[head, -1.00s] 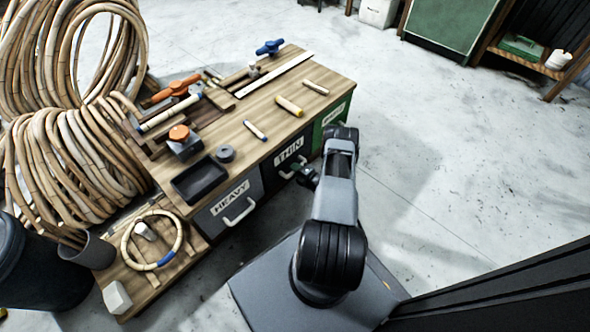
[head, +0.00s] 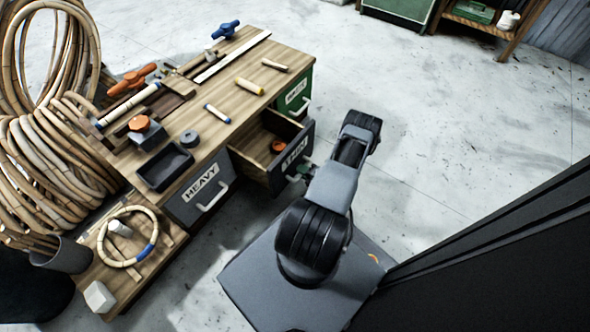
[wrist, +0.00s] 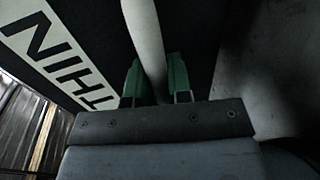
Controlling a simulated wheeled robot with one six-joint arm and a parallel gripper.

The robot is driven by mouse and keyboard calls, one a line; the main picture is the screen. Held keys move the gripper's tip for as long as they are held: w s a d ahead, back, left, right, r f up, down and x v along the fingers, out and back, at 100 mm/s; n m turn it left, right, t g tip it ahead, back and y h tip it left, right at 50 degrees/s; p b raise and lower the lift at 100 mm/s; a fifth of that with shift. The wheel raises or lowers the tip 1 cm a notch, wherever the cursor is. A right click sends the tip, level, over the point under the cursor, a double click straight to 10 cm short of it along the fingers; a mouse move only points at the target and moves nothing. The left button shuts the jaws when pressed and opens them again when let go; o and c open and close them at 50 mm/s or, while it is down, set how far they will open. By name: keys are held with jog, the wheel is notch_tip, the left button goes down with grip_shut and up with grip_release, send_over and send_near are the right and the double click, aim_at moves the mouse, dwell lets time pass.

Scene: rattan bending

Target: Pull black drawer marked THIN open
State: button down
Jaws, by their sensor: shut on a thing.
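The black drawer marked THIN (head: 292,156) is pulled out of the workbench in the head view, and its wooden inside shows. An orange round item (head: 279,146) lies in it. In the wrist view the THIN label (wrist: 60,50) and the pale bar handle (wrist: 144,40) are close up. My gripper (wrist: 157,82) has its two green fingers on either side of the handle, shut on it. In the head view the gripper (head: 301,172) is partly hidden by my arm at the drawer front.
The grey drawer marked HEAVY (head: 203,188) and the green drawer (head: 296,95) are shut on either side. The bench top (head: 225,105) holds several tools, rods and a black tray (head: 165,166). Rattan coils (head: 60,160) stand at left.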

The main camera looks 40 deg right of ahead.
jog(key=shift+v, duration=0.9)
jog(key=shift+d+f, duration=0.1)
jog(key=shift+f, duration=0.1)
jog(key=c, duration=1.1)
grip_release()
jog(key=shift+o, duration=0.2)
jog(key=p+v, duration=0.3)
jog(key=v, duration=1)
jog(key=shift+s, duration=0.35)
jog(key=shift+r, duration=0.1)
